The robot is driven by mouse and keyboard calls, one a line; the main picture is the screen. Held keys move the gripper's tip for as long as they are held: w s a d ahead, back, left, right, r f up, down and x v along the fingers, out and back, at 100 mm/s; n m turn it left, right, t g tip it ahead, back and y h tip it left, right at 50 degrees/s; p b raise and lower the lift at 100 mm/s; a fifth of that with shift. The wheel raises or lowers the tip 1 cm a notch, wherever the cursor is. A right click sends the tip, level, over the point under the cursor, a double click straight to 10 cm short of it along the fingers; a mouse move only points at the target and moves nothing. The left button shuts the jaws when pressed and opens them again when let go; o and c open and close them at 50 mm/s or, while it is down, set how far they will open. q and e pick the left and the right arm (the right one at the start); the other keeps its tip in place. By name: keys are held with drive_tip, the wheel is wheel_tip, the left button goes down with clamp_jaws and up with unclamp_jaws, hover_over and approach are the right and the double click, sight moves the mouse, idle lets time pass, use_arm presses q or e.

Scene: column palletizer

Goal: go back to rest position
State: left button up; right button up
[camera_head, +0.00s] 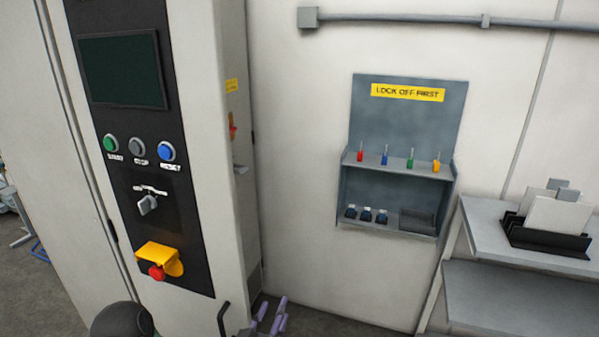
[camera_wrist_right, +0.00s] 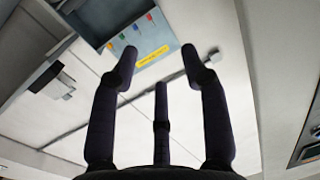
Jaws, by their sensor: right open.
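My right gripper (camera_head: 270,318) shows at the bottom edge of the head view, low in front of the wall and right of the control cabinet. In the right wrist view my right gripper (camera_wrist_right: 160,65) has its three dark fingers spread, with nothing between them. The fingers are in free air and point up toward the wall; the lockout station (camera_wrist_right: 95,15) lies beyond them. My left gripper is not in view.
The cabinet's control panel (camera_head: 125,215) stands left, with buttons, a rotary switch and a red emergency stop (camera_head: 156,272) on yellow. The wall-mounted lockout station (camera_head: 405,115) holds several coloured items. A grey shelf unit (camera_head: 510,290) with a black file rack (camera_head: 545,238) stands right.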

drive_tip(key=w+d+f+n+g+y, duration=0.15)
drive_tip(key=d+f+g, duration=0.3)
drive_tip(key=f, duration=0.95)
drive_tip(key=w+d+f+g+y, duration=0.1)
drive_tip(key=d+f+g+y, duration=0.3)
drive_tip(key=f, duration=0.9)
drive_tip(key=s+d+f+g+y, duration=0.1)
drive_tip(key=s+d+f+g, duration=0.2)
drive_tip(key=s+f, duration=0.5)
drive_tip(key=s+d+f+m+g+y, duration=0.1)
drive_tip(key=s+d+f+g, duration=0.2)
drive_tip(key=s, duration=1)
wheel_tip(320, 180, down, 5)
drive_tip(key=shift+d+g, duration=0.4)
drive_tip(key=shift+g, duration=0.75)
drive_tip(key=shift+m+y, duration=0.25)
